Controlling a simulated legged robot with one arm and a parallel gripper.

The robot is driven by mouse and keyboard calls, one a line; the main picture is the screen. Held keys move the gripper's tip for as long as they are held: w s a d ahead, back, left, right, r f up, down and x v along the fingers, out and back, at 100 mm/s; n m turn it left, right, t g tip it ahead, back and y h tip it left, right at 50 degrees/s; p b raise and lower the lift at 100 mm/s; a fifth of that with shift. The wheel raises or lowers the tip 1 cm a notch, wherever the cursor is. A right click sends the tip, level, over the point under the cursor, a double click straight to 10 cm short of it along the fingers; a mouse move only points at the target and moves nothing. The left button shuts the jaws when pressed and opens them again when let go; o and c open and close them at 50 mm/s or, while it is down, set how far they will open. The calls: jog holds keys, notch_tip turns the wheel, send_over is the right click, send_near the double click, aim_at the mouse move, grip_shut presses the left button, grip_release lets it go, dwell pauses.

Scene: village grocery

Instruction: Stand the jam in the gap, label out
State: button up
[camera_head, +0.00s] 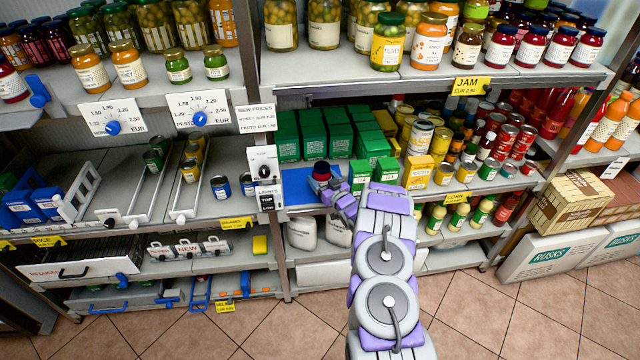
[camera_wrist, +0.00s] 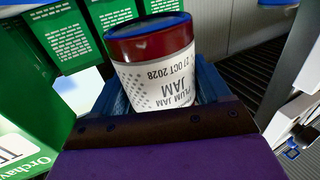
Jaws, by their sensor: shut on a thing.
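My gripper (camera_head: 328,182) is shut on a jar of plum jam (camera_head: 321,169), in front of the middle shelf. In the wrist view the jam (camera_wrist: 155,75) sits between blue fingers (camera_wrist: 160,95). It shows a blue-rimmed end, a dark red band and a white label facing the camera, with its print upside down in that picture. A bare blue patch (camera_head: 297,192) lies on the middle shelf behind the jar. I cannot tell which space is the gap.
Green boxes (camera_head: 326,140) stand right of the blue patch, with tins (camera_head: 418,136) beyond. A switch panel (camera_head: 265,165) and upright post border it on the left. White sacks (camera_head: 301,233) sit below. Cartons (camera_head: 540,254) stand on the floor at right. Tiled floor is open in front.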

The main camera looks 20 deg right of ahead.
aim_at(320, 182)
jog(key=shift+w+d, duration=0.1)
jog(key=shift+w, duration=0.75)
jog(key=shift+w+f+b, duration=0.15)
jog(key=shift+f+b, duration=0.2)
jog(key=shift+f, duration=0.25)
jog(key=shift+w+f+b, duration=0.15)
jog(key=shift+f+b, duration=0.15)
jog(key=shift+f, duration=0.7)
jog(key=shift+f, duration=0.1)
jog(key=o, duration=1.5)
jog(key=shift+o, duration=0.6)
jog(key=shift+f, duration=0.1)
jog(key=shift+f, duration=0.15)
